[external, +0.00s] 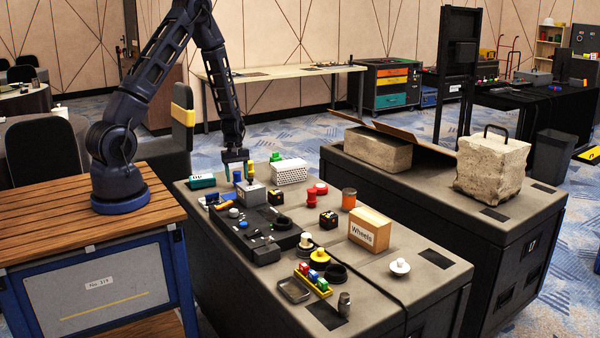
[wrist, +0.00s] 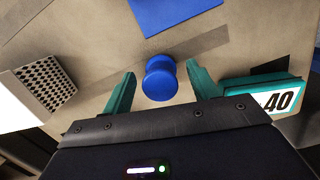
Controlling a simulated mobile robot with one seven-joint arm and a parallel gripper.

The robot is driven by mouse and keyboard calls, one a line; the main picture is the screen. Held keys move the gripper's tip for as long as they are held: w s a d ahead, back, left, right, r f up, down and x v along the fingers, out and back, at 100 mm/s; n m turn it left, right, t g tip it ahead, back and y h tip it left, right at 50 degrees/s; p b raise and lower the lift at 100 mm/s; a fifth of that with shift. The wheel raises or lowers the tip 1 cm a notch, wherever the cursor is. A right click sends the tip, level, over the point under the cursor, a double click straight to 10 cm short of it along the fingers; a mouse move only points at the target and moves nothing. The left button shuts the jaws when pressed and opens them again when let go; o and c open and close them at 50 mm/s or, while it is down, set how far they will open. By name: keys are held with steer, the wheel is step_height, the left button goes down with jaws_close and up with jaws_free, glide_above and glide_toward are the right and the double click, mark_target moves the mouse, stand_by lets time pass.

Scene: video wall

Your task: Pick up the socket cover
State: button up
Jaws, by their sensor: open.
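A round blue spool-shaped piece (wrist: 160,78) stands between the two teal fingers of my gripper (wrist: 160,88) in the wrist view, with a gap on each side. No label shows whether it is the socket cover. In the external view my gripper (external: 238,171) reaches down over the far left part of the grey case top (external: 340,258). It is open and holds nothing. The blue piece is small and partly hidden by the fingers there.
A teal box (external: 202,181) lies left of my gripper, and a white perforated block (external: 290,171) lies right. A black tray with parts (external: 262,250) is nearer the camera. A "Wheels" box (external: 370,229) and several small parts crowd the case top.

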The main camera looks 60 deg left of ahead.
steer(key=c, duration=1.1)
steer(key=shift+o, duration=0.2)
steer(key=shift+r, duration=0.1)
